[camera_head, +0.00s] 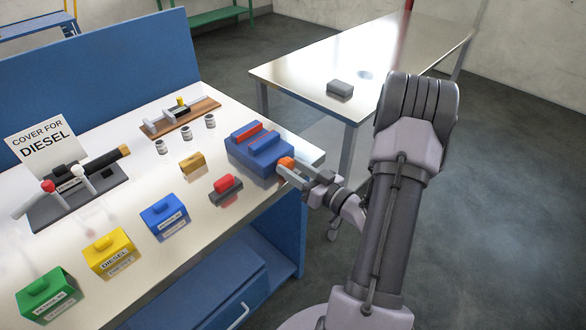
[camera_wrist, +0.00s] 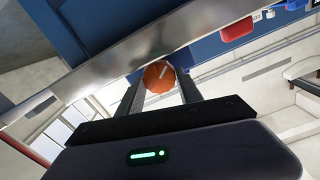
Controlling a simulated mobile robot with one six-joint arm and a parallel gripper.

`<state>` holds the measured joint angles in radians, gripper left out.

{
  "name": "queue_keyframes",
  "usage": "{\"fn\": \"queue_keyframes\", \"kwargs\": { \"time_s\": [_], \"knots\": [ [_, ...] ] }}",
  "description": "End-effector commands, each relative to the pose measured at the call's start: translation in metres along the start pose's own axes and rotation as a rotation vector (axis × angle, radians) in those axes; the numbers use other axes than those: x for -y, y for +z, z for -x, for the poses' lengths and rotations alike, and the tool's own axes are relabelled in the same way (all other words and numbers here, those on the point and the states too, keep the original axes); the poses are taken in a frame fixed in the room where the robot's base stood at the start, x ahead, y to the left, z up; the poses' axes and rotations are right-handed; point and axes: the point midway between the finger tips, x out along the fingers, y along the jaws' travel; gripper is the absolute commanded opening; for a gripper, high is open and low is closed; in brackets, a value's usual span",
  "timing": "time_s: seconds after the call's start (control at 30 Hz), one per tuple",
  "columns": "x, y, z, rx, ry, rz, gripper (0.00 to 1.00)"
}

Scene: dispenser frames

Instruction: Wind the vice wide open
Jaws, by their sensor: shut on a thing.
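The vice (camera_head: 258,148) is a blue block at the right end of the white workbench, with a red jaw strip and a blue jaw strip on top. A narrow gap shows between the strips. Its orange knob (camera_head: 286,163) sticks out on the right side, near the bench edge. My gripper (camera_head: 293,170) reaches the knob from the right and is shut on it. In the wrist view the round orange knob (camera_wrist: 159,76), with a pale mark on its face, sits between my two fingertips (camera_wrist: 160,88). The fingers hide part of its sides.
Left of the vice on the bench are a red-topped block (camera_head: 227,186), a tan block (camera_head: 192,163), and blue, yellow and green boxes (camera_head: 108,252). Small jars (camera_head: 186,132) stand behind. A second table (camera_head: 330,70) with a grey block stands beyond; open floor lies right.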

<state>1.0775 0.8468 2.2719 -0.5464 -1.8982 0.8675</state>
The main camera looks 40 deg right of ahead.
Motion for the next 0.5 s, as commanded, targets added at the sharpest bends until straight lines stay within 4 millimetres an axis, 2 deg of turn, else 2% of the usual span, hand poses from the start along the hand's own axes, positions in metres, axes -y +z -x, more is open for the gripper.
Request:
{"fn": "queue_keyframes", "kwargs": {
  "time_s": [0.27,0.5],
  "knots": [
    [0.0002,0.0015,0.0001,0.000,0.000,0.072,0.02],
    [0.0006,0.0024,0.0001,0.000,0.000,0.251,0.02]
  ]
}}
